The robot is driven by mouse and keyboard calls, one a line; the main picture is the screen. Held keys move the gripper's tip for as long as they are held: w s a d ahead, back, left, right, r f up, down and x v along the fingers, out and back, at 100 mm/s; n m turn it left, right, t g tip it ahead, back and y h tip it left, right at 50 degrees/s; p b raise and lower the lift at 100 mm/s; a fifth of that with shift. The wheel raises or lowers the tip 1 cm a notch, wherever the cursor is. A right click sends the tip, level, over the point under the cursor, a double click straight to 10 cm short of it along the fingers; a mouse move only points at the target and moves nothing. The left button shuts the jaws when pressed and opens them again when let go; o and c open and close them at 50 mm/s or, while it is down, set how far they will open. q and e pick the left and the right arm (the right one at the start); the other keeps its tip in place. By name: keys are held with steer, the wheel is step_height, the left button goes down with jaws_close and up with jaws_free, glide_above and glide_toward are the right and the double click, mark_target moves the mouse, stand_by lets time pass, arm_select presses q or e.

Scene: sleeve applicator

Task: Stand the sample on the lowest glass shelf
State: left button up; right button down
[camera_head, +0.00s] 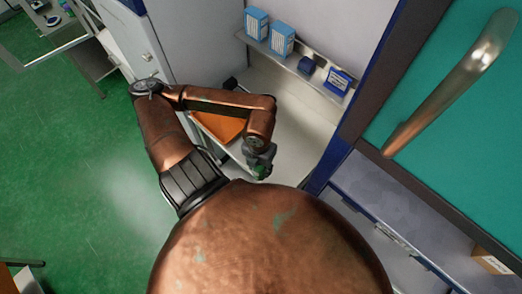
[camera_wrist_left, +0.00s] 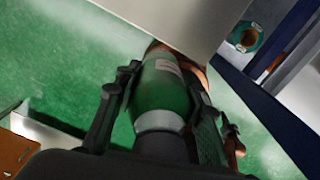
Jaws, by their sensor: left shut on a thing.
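The sample (camera_wrist_left: 163,92) is a green cylinder with a pale band at its lower end and a small light label, seen in the left wrist view. My left gripper (camera_head: 261,166) is shut on it, with a finger on either side. In the head view the gripper hangs in front of the open cabinet, and only a bit of green shows at its tip. A shelf (camera_head: 309,75) with boxes crosses the cabinet above and behind the gripper. A pale lower surface (camera_head: 296,118) lies below that shelf. I cannot tell which is the lowest glass shelf. My right gripper is not in view.
Blue-and-white boxes (camera_head: 281,40) stand on the shelf, with a small dark blue box (camera_head: 307,66) beside them. An orange panel (camera_head: 219,126) lies left of my gripper. A teal door with a metal handle (camera_head: 452,82) is at the right. A pale panel (camera_wrist_left: 190,22) is close ahead in the wrist view.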

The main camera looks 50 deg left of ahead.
arm_select(q)
steer(key=shift+s+r+p, duration=0.15)
steer(key=shift+s+p, duration=0.3)
steer(key=shift+p, duration=0.55)
